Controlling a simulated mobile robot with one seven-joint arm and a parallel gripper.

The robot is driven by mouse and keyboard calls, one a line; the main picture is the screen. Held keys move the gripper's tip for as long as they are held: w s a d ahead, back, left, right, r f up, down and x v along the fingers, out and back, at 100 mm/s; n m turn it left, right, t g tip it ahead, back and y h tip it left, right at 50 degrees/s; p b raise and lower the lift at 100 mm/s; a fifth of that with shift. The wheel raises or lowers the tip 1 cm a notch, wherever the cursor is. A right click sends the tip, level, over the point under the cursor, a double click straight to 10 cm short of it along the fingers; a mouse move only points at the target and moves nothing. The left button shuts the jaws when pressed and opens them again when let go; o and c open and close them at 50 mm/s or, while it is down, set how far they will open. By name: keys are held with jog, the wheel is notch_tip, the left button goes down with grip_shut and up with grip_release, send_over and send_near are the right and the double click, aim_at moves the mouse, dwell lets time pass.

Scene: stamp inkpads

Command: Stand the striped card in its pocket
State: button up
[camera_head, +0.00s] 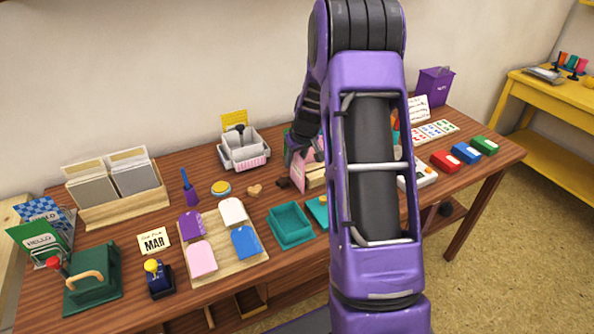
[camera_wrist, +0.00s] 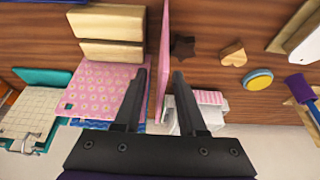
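I cannot make out a card with clear stripes in either view. In the wrist view, a pink card with a pale flower-like pattern (camera_wrist: 97,88) lies left of my fingers, with blue edges showing beneath it. A wooden rack with pale slats (camera_wrist: 112,52) is beside it, and a thin pink panel (camera_wrist: 163,50) stands edge-on. My gripper (camera_wrist: 160,74) is open, its two fingers apart on either side of that panel, with gaps showing. In the head view, my gripper (camera_head: 301,152) is low over the pink-sided rack (camera_head: 300,173), which my arm partly hides.
A wooden holder with two pockets of grey cards (camera_head: 119,205) stands at the left. A white and pink basket (camera_head: 244,148) stands behind. A teal tray (camera_head: 289,226) and a wooden board with coloured pads (camera_head: 222,262) are in front. A wooden heart (camera_wrist: 233,54) lies near the rack.

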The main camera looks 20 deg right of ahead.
jog(key=shift+f+b, duration=0.25)
jog(key=shift+b, duration=0.05)
dwell(0.4)
grip_shut()
